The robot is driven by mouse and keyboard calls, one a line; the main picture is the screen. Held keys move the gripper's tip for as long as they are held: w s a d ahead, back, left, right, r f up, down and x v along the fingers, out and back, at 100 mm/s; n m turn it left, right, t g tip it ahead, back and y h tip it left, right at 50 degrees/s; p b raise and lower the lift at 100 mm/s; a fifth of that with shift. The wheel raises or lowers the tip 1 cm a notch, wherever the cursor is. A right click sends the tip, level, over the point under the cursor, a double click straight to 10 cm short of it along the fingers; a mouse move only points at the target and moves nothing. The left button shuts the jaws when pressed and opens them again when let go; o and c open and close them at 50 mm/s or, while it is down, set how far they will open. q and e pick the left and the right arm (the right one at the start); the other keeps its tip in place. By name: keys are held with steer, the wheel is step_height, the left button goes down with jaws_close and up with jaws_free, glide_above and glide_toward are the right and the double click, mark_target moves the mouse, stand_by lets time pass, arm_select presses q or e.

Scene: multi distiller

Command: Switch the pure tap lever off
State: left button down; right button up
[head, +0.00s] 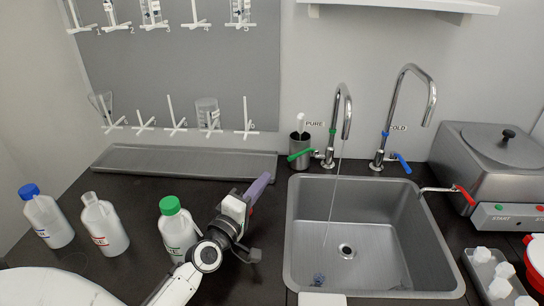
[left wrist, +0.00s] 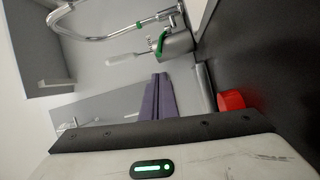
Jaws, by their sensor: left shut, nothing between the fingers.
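The pure tap (head: 347,112) is the chrome tap with a green band, left of the cold tap, behind the sink. Its green lever (head: 301,154) points left from the tap base, in front of a grey metal cup. A thin stream of water (head: 334,195) runs from its spout into the sink. My left gripper (head: 261,183), with purple fingers, is shut and empty, left of the sink and in front of the lever, apart from it. In the left wrist view, the shut fingers (left wrist: 158,96) point towards the green lever (left wrist: 160,43) and the pure tap (left wrist: 105,37).
The sink (head: 297,215) lies right of my left gripper. The cold tap (head: 384,135) has a blue lever. A green-capped bottle (head: 174,226) stands close to my left arm. A long grey tray (head: 160,162) lies along the back wall. A metal bath (head: 500,160) stands at right.

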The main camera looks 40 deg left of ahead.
arm_select(q)
steer(key=shift+w, duration=0.1)
steer(key=w, duration=0.3)
steer(key=w+a, duration=0.1)
steer(key=w, duration=0.5)
steer(key=shift+w+a+r, duration=0.2)
steer(key=shift+w+r, duration=0.1)
steer(key=shift+r, duration=0.05)
steer(key=shift+w, duration=0.1)
steer(key=shift+d, duration=0.1)
